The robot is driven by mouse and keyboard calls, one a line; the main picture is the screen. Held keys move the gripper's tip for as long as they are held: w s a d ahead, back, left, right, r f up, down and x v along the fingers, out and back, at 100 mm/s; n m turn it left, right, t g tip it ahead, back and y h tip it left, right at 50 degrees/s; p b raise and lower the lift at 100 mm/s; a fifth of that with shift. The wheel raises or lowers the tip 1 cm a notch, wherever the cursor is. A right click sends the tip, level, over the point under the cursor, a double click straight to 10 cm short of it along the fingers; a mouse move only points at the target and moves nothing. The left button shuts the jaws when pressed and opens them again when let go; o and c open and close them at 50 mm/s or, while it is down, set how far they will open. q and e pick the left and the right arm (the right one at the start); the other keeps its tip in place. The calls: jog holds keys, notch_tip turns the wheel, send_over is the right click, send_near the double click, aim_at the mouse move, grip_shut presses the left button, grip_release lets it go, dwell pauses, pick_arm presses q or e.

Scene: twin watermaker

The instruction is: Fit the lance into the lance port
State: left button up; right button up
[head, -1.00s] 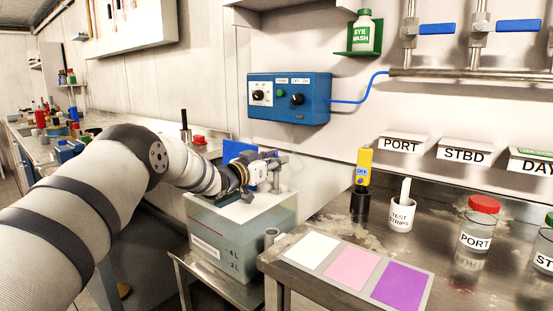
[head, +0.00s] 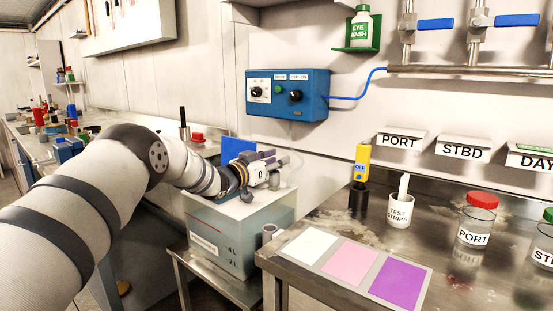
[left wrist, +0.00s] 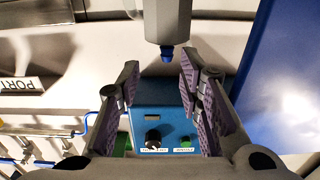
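The tank (head: 265,240) with 4L and 2L marks stands on a low metal stand. My left gripper (head: 280,163) is over its pale lid, fingers pointing right. In the left wrist view my left gripper (left wrist: 158,68) is open, with a clear gap between its purple-padded fingers. A grey round part with a blue tip (left wrist: 167,50) shows just past the fingertips, apart from the pads; I cannot tell whether it is the lance. I cannot make out the lance port; the arm and gripper hide part of the lid. My right gripper is not in view.
A blue control box (head: 288,95) is on the wall behind; it also shows in the left wrist view (left wrist: 140,118). A blue panel (head: 238,150) stands behind the gripper. The metal bench (head: 335,215) at right holds jars and a cup.

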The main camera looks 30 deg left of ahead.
pick_arm(q)
notch_tip(320, 180, up, 19)
jog(key=p, duration=0.3)
jog(key=s+d+p, duration=0.1)
jog(key=s+d, duration=0.5)
jog(key=s, duration=0.3)
jog(key=s+d+p, duration=0.2)
jog(key=s+d, duration=0.3)
jog(key=s, duration=0.5)
jog(key=shift+s+d+f+p, duration=0.25)
jog(key=shift+d+f+p, duration=0.05)
jog(key=shift+d+f, duration=0.15)
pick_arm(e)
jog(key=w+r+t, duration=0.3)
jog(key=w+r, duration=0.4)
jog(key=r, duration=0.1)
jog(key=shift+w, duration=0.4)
pick_arm(q)
jog(key=shift+a, duration=0.1)
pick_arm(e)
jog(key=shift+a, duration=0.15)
